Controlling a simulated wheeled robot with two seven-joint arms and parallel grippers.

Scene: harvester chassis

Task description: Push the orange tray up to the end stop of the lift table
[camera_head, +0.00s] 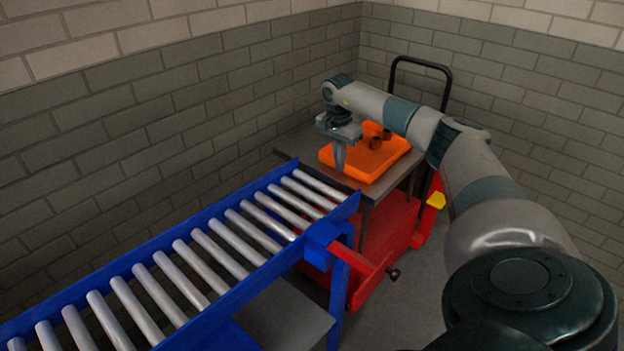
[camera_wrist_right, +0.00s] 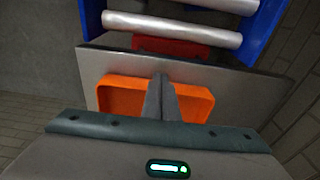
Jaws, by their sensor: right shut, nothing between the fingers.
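The orange tray (camera_head: 372,164) lies on the grey top of the lift table (camera_head: 297,146), beyond the end of the roller conveyor. My right gripper (camera_head: 340,170) points down at the tray's near-left side. Its fingers are shut and empty. In the right wrist view the closed fingers (camera_wrist_right: 161,84) stand in front of the middle of the orange tray (camera_wrist_right: 196,101) and hide part of it. I cannot tell whether they touch the tray. I cannot make out the end stop. My left gripper is not in view.
The blue roller conveyor (camera_head: 212,252) runs from the lower left up to the table. A red cart frame (camera_head: 388,232) is under the tabletop, with a black handle (camera_head: 422,63) behind. Orange-brown parts (camera_head: 378,141) show at the tray. Brick walls close the back and left.

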